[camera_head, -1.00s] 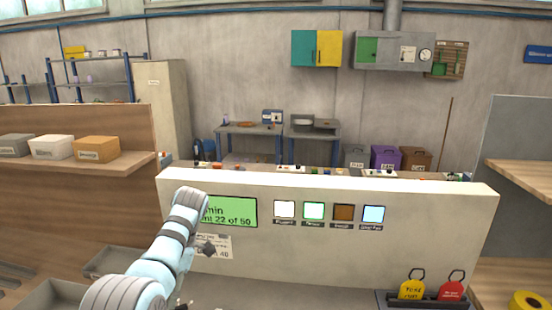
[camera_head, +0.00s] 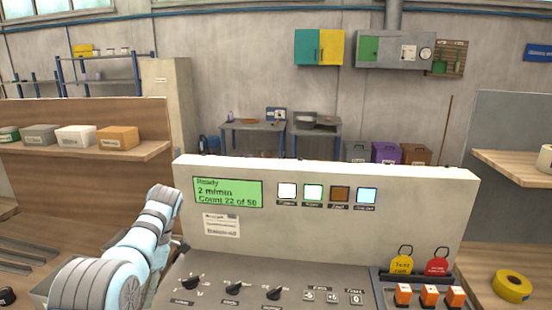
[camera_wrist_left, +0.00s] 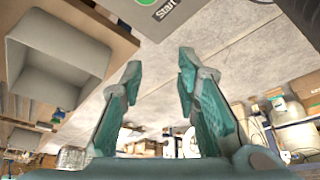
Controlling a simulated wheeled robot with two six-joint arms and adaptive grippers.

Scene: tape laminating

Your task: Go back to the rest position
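My left arm (camera_head: 140,245) comes in from the lower left in the head view, in front of the left end of the machine's control panel. Its gripper end is mostly hidden behind the arm there. In the left wrist view my left gripper (camera_wrist_left: 159,65) has its two teal fingers spread apart, with nothing between them. The cream control panel (camera_head: 330,245) shows a green display (camera_head: 228,193) reading Ready, 2 m/min and Count 22 of 50. My right gripper is not in view.
Black knobs (camera_head: 234,289) sit on the sloping console. Yellow and red tags (camera_head: 437,266) and orange switches (camera_head: 429,293) are at its right. A yellow tape roll (camera_head: 512,286) lies on the right bench. Bins (camera_head: 75,136) line the left shelf. A grey tray (camera_wrist_left: 60,60) shows in the wrist view.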

